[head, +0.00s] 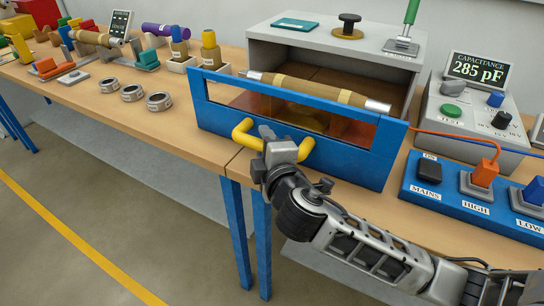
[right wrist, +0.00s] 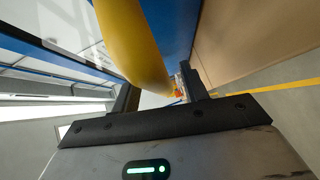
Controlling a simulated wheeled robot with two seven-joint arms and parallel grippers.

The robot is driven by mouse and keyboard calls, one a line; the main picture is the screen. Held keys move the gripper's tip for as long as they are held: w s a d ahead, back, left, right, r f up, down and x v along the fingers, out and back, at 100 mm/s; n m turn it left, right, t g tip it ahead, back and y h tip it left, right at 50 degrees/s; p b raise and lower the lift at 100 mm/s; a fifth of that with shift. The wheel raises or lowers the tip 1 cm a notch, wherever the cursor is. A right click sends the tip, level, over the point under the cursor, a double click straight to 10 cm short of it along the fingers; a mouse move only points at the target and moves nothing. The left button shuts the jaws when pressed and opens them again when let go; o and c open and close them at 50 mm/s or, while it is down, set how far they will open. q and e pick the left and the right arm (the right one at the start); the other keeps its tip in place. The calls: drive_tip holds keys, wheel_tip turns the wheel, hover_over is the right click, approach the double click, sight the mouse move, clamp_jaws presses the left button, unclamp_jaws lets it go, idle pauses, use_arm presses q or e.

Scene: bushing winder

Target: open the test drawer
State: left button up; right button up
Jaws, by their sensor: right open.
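The test drawer (head: 350,165) is a blue frame with a clear window and a yellow bar handle (head: 244,132) on its front. The drawer stands out in front of its grey housing (head: 415,64), and its inside shows from above. A brown bushing with metal ends (head: 315,90) lies across it. My right gripper (head: 270,143) is at the handle and hides its middle. In the right wrist view the yellow handle (right wrist: 135,40) runs between the two fingers of my open right gripper (right wrist: 158,88); I cannot tell whether they touch it. My left gripper is not in view.
A capacitance meter (head: 478,68) and a blue switch panel (head: 455,204) with orange and blue plugs stand to the right. Metal rings (head: 132,93) and coloured parts lie on the wooden table (head: 190,128) to the left. The floor in front is clear.

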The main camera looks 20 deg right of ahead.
use_arm(q)
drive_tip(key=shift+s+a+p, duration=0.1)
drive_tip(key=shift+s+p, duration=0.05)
drive_tip(key=shift+p, duration=0.25)
use_arm(e)
drive_tip(key=s+a+r, duration=0.1)
drive_tip(key=s+r, duration=0.1)
drive_tip(key=s, duration=1.3)
drive_tip(key=shift+s, duration=0.25)
drive_tip(key=shift+r, duration=0.1)
